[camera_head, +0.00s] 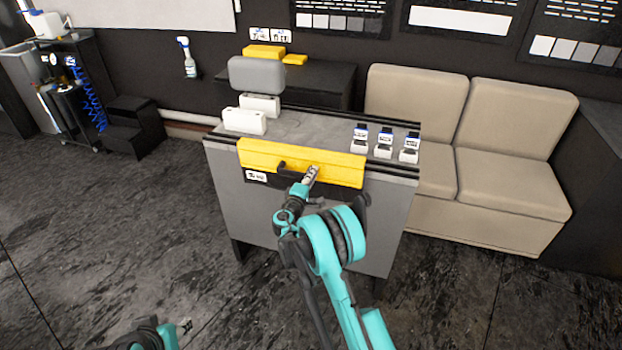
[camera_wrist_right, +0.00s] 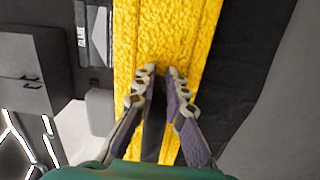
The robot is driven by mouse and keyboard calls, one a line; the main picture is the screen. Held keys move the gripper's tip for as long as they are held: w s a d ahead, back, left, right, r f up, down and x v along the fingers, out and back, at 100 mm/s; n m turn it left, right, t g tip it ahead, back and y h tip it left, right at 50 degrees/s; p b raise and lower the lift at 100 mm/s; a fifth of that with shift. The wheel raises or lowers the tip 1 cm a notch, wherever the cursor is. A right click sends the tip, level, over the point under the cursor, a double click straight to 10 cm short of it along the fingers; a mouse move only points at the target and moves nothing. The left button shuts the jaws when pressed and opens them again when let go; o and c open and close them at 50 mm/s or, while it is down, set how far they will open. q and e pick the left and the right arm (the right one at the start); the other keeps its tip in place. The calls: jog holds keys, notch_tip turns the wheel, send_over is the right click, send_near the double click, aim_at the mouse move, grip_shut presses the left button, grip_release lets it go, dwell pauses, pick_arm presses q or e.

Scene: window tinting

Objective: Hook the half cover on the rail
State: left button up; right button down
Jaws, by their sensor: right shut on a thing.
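The half cover (camera_head: 335,168) is a long yellow textured strip with a dark lower part, a white label and a black handle (camera_head: 290,166). It lies along the front top edge of the grey cabinet, by the dark front rail (camera_head: 393,176). I cannot tell whether it is hooked or only held against the rail. My right gripper (camera_head: 312,175) is at the cover's middle, its fingers shut on the handle. In the right wrist view the fingers (camera_wrist_right: 160,75) flank a dark bar in front of the yellow surface (camera_wrist_right: 155,35). My left gripper (camera_head: 185,327) shows only partly at the bottom left.
A grey pad (camera_head: 257,74) stands behind the boxes. A beige sofa (camera_head: 500,150) is at right. The dark floor (camera_head: 110,235) at left is clear.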

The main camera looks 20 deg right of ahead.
jog(key=shift+w+d+f, duration=0.25)
jog(key=shift+w+f, duration=0.05)
jog(key=shift+f, duration=0.4)
jog(key=shift+w+d+f, duration=0.2)
jog(key=shift+w+f, duration=0.1)
jog(key=shift+f, duration=0.35)
jog(key=c, duration=1.5)
grip_release()
jog(key=v, duration=1.2)
